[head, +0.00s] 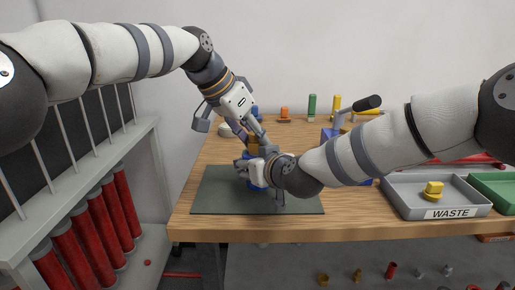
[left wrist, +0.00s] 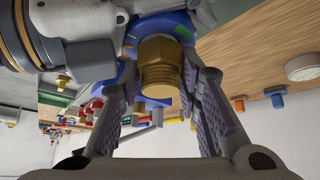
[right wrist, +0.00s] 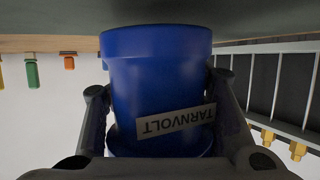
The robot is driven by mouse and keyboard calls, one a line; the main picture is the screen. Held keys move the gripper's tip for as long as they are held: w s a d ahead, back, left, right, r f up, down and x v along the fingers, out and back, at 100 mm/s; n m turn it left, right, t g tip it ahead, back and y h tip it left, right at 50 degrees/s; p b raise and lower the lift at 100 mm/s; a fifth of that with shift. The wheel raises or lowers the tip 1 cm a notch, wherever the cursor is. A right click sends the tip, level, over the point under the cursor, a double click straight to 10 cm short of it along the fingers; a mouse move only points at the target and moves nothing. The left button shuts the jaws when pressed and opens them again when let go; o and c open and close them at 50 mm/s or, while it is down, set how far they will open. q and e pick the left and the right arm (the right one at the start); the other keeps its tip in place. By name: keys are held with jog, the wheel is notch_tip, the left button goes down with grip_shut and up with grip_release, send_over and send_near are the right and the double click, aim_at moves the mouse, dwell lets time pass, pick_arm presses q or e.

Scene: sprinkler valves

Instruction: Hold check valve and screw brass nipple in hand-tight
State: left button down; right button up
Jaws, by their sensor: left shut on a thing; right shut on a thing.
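The check valve is a blue body (right wrist: 158,85) with a white TARNVOLT label, filling the middle of the right wrist view. My right gripper (head: 250,170) is shut around its sides, over the dark green mat (head: 218,196). In the left wrist view the blue valve (left wrist: 128,72) shows behind the brass nipple (left wrist: 160,66), which has a hex part and a threaded end. My left gripper (head: 252,142) comes down from above and is shut on the nipple, which lines up with the valve's top. How deep the nipple sits in the valve is hidden.
A grey WASTE tray (head: 400,203) with a yellow fitting (head: 433,189) stands at the right, beside a green tray (head: 495,188). Several coloured parts line the back of the wooden table (head: 222,150). A rack with red cylinders (head: 95,228) stands at the left.

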pick_arm(q)
jog(key=shift+m, duration=0.3)
jog(key=c, duration=1.1)
grip_release()
jog(key=shift+s+d, duration=0.1)
jog(key=v, duration=0.6)
jog(key=shift+c, duration=1)
jog(key=d+f+n+y, duration=0.1)
jog(key=n, duration=0.2)
jog(key=w+f+n+t+y, duration=0.1)
jog(key=f+n, duration=0.1)
jog(key=w+d+f+n+t+y, duration=0.1)
jog(key=f+n, duration=0.1)
jog(key=n, duration=0.1)
jog(key=shift+d+n+y, duration=0.3)
jog(key=shift+y, duration=0.1)
